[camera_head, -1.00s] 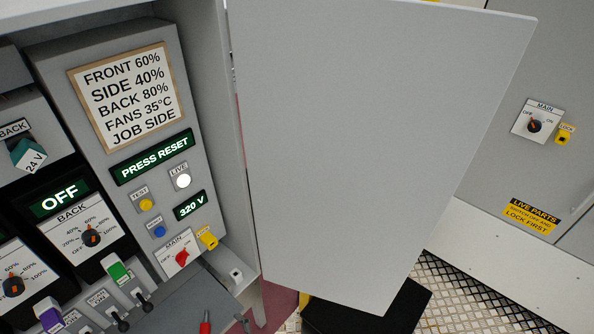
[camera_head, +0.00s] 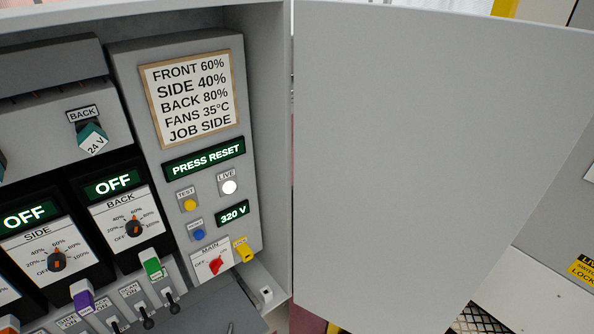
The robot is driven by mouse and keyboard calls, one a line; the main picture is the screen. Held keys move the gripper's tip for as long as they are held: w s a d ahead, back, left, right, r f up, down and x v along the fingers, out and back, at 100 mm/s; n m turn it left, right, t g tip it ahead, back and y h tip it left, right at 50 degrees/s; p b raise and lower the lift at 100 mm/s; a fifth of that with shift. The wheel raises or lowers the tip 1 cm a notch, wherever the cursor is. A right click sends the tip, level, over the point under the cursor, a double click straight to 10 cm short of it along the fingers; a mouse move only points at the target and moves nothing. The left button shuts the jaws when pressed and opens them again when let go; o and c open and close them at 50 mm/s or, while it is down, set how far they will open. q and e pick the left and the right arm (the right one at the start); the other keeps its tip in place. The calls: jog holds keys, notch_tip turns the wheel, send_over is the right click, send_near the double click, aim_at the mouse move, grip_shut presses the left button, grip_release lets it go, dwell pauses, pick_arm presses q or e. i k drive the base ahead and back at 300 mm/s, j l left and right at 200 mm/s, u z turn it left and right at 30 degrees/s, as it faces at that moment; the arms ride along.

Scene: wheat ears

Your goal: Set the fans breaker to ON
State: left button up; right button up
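An open grey cabinet shows its control panel. Along its bottom edge, several small black toggle levers stand by white labels, one lever (camera_head: 171,304) at the right end and another (camera_head: 147,320) left of it. The labels are too small to read with certainty, so I cannot tell which, if any, is the fans breaker. A red main switch (camera_head: 216,265) sits on a white plate marked MAIN. A card (camera_head: 192,95) lists FANS 35°C among other settings. Neither gripper is in view.
A large grey open door (camera_head: 430,160) fills the right side. The display (camera_head: 205,159) reads PRESS RESET. Yellow test (camera_head: 190,205) and blue (camera_head: 199,234) buttons sit below it. Black dial units marked SIDE (camera_head: 57,260) and BACK (camera_head: 135,227) show OFF.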

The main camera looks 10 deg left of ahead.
aim_at(174, 309)
jog(key=i+j+u, duration=0.1)
jog(key=u, duration=1.55)
